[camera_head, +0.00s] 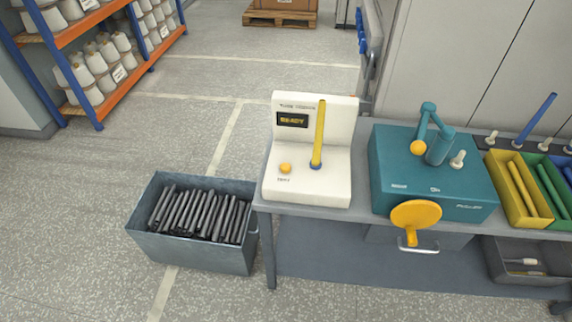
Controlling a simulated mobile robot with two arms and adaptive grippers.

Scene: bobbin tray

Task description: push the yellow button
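A small yellow-orange button (285,168) sits on the sloped front of a cream machine (335,185), at its left, above a small printed label. A yellow tube (320,135) stands tilted on the same machine in a dark blue seat, right of the button. The machine's upright back panel carries a dark display (292,120) with yellow letters that appear to read "READY". Nothing covers the button. Neither of my grippers shows in the head view.
The machine stands at the left end of a grey table (385,215). A teal machine (400,165) with a yellow paddle (416,215) stands to its right, then yellow and green bins. A grey floor bin (180,250) of dark rods and a cone shelf (110,80) are left.

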